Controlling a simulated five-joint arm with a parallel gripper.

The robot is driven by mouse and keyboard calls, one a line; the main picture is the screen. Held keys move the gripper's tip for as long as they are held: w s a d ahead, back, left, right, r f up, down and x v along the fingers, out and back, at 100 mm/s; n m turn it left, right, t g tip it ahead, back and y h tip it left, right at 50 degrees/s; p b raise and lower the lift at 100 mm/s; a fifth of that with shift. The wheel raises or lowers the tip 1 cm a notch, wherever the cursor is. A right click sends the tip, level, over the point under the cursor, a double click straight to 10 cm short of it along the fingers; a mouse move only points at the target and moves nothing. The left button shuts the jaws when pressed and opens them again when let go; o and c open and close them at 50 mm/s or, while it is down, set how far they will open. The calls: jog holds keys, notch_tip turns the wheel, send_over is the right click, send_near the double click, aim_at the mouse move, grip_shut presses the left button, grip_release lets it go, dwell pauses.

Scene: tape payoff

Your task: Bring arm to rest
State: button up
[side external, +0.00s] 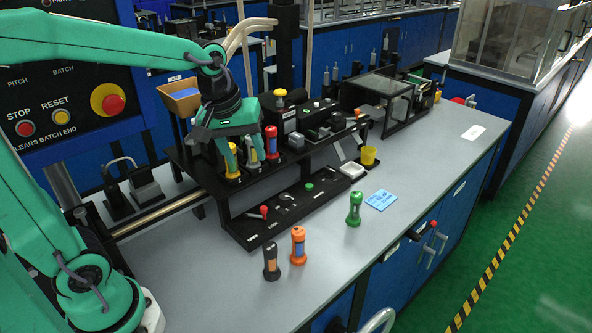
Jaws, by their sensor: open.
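My gripper (243,156) is at the end of my green arm, low over the black stand (292,172) left of centre. Its fingers are apart, pointing down among upright spools: a yellow one (231,171), a grey one (252,157) and a red one (271,143). The grey spool shows beside the fingers; I cannot tell whether they touch it. The fingers partly hide the yellow spool.
A black spool (271,262), an orange one (298,246) and a green one (354,208) stand on the grey bench (420,165). A blue card (381,200) lies near the front edge. A control panel (70,95) stands at left. The bench's right part is mostly clear.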

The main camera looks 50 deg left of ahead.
jog(key=s+d+m+t, duration=0.1)
jog(key=s+m+t, duration=0.1)
jog(key=s+m, duration=0.6)
jog(key=shift+s+d+r, duration=0.3)
jog(key=shift+s+d, duration=0.05)
jog(key=shift+s, duration=1.45)
